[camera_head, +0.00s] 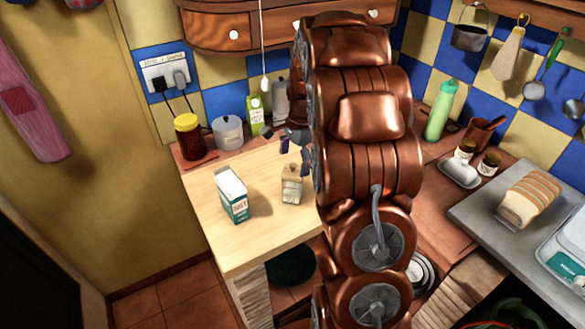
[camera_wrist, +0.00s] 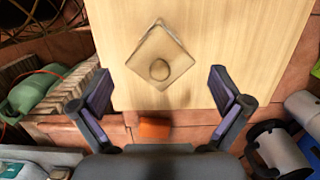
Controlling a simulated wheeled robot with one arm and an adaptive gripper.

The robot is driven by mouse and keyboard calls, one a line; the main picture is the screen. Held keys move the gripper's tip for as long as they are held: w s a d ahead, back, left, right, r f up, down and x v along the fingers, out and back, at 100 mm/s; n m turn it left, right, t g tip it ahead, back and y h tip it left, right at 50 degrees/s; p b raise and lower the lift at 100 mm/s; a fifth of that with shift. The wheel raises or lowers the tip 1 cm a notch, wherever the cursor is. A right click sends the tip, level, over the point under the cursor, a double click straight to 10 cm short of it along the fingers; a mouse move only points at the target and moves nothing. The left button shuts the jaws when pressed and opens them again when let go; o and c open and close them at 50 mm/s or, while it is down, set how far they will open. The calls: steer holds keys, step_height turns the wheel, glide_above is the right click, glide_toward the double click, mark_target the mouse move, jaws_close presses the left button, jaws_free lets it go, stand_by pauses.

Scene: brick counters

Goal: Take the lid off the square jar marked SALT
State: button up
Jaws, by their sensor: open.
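A small square jar (camera_head: 291,192) with a pale wooden lid (camera_head: 292,172) stands upright on the light wooden counter, its lid on. A label shows on its front, too small to read. In the wrist view I see the lid (camera_wrist: 160,45) from above, turned like a diamond, with a round knob (camera_wrist: 159,70). My gripper (camera_head: 293,148) hangs above and behind the jar in the head view, partly hidden by my copper arm. In the wrist view my gripper (camera_wrist: 160,88) has its fingers wide apart and empty, with the lid beyond the fingertips and apart from them.
A teal and white carton (camera_head: 234,197) stands left of the jar. A yellow-lidded dark jar (camera_head: 188,137), a grey pot (camera_head: 228,133) and a green carton (camera_head: 256,114) stand along the back. Bare wooden counter (camera_head: 265,235) lies in front of the jar, up to its front edge.

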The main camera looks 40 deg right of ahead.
steer(key=shift+a+f, duration=0.15)
steer(key=shift+f, duration=0.65)
steer(key=shift+c, duration=0.4)
steer(key=c, duration=1.1)
